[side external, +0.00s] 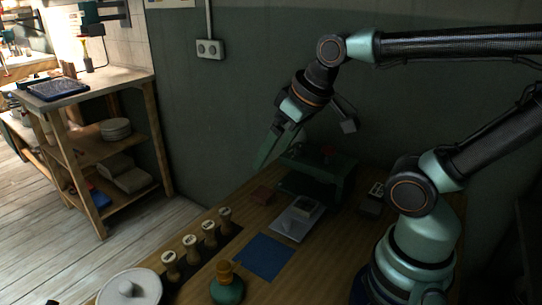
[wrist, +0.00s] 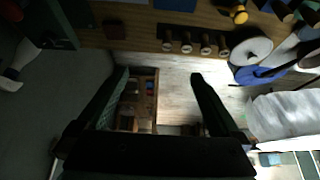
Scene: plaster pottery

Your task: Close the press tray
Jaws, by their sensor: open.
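The dark green press (side external: 345,183) stands on the wooden bench against the wall. Its pale flat tray (side external: 287,226) sticks out from the front, with a small block (side external: 307,205) on it. My gripper (side external: 262,163) hangs in the air to the left of the press, above the bench's back edge and apart from the tray. In the wrist view my gripper (wrist: 160,76) has its two fingers spread wide with nothing between them. Part of a dark green body, apparently the press (wrist: 58,25), shows at the upper left there. I cannot make out the tray in that view.
A reddish block (side external: 262,195) lies left of the press. A blue mat (side external: 263,257) lies in front of the tray, with a row of wooden stamps (side external: 208,233) to its left.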

